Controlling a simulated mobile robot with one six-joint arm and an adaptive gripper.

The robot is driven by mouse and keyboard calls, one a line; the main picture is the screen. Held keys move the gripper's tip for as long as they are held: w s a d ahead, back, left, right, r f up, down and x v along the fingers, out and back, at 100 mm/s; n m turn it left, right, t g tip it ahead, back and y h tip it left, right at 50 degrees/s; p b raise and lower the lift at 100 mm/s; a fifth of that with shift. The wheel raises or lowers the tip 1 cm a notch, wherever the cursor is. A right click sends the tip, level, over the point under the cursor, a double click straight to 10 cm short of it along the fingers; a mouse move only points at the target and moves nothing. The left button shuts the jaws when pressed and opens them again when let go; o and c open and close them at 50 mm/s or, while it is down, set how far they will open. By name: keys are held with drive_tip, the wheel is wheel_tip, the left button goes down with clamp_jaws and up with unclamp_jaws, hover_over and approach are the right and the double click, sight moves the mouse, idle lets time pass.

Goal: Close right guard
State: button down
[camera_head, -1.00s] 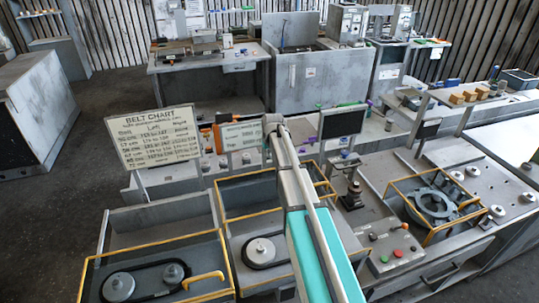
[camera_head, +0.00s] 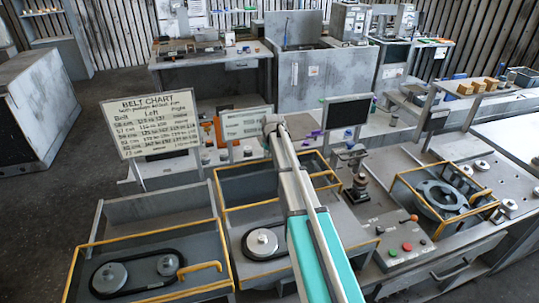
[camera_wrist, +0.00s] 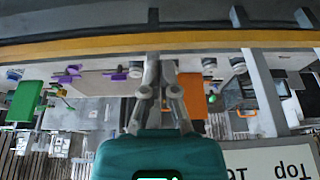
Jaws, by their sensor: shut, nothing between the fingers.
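The right guard (camera_head: 243,186), a grey panel with yellow edging, stands raised behind the right belt drive in the head view. My arm covers part of it. The right drive's pulley (camera_head: 262,242) and dark belt lie uncovered in front. The left guard's yellow frame (camera_head: 148,258), with a yellow handle, lies down around its two pulleys. My gripper (camera_wrist: 160,64) is shut and empty in the wrist view. Its fingertips are near a yellow edge (camera_wrist: 90,47) crossing the top; contact cannot be told. The gripper is hidden in the head view.
A belt chart board (camera_head: 152,122) stands behind the left drive. A small sign (camera_head: 246,122) and dark screen (camera_head: 347,112) stand behind the right one. A button panel (camera_head: 405,248) and another yellow-framed guard (camera_head: 443,196) are to the right. Open floor lies left.

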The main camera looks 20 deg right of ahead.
drive_tip(key=s, duration=0.3)
drive_tip(key=shift+s, duration=0.1)
drive_tip(key=shift+s+f, duration=0.1)
drive_tip(key=shift+s, duration=0.25)
drive_tip(key=shift+s, duration=0.1)
